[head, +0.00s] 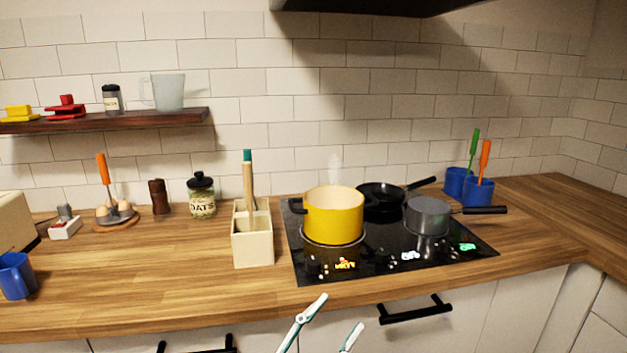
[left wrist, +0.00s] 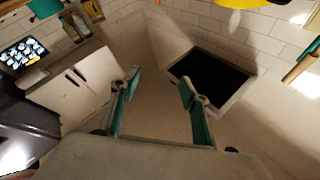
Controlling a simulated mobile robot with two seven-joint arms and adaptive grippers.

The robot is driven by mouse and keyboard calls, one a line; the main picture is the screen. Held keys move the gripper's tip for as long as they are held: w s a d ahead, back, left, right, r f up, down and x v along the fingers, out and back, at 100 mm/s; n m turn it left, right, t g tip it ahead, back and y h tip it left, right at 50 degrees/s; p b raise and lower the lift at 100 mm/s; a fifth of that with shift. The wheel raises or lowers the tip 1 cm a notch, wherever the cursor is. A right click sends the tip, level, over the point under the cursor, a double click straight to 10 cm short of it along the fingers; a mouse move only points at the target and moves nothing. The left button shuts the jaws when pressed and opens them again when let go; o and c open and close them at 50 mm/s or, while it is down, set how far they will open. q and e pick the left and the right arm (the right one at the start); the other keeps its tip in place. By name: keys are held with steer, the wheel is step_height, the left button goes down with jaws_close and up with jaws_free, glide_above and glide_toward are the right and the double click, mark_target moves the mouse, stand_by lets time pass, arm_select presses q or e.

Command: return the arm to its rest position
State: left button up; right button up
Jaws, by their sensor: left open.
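My left gripper (head: 341,311) shows at the bottom middle of the head view, in front of the counter's front edge and below the hob. Its two teal and pale fingers are spread apart with nothing between them. In the left wrist view the left gripper (left wrist: 160,83) also shows open and empty, its fingers touching nothing. Most of the left arm is hidden below the head view. My right gripper is in neither view.
The wooden counter (head: 150,275) carries a black hob (head: 380,262) with a yellow pot (head: 334,215), a grey saucepan (head: 428,216) and a black pan (head: 382,198). A cream utensil holder (head: 252,235) stands left of the hob. A black drawer handle (head: 415,310) sticks out near the gripper.

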arm_select(q)
steer(key=a+f+n+t+y, duration=0.1)
steer(key=a+f+n+y, duration=0.5)
steer(key=f, duration=0.5)
steer(key=s+a+f+n+g+y, duration=0.1)
steer(key=s+a+f+g+y, duration=0.1)
steer(key=s+a+f, duration=0.4)
steer(key=s+a+f+n+g+y, duration=0.1)
steer(key=s+a+f, duration=0.4)
steer(key=f, duration=0.6)
steer(key=s+a+f+n+g+y, duration=0.1)
steer(key=s+a+f+g+y, duration=0.2)
steer(key=s+a+f, duration=0.3)
step_height(320, 180, down, 3)
steer(key=shift+s+a+r+g+y, duration=0.1)
steer(key=shift+s+a+g+y, duration=0.3)
steer(key=shift+y, duration=0.4)
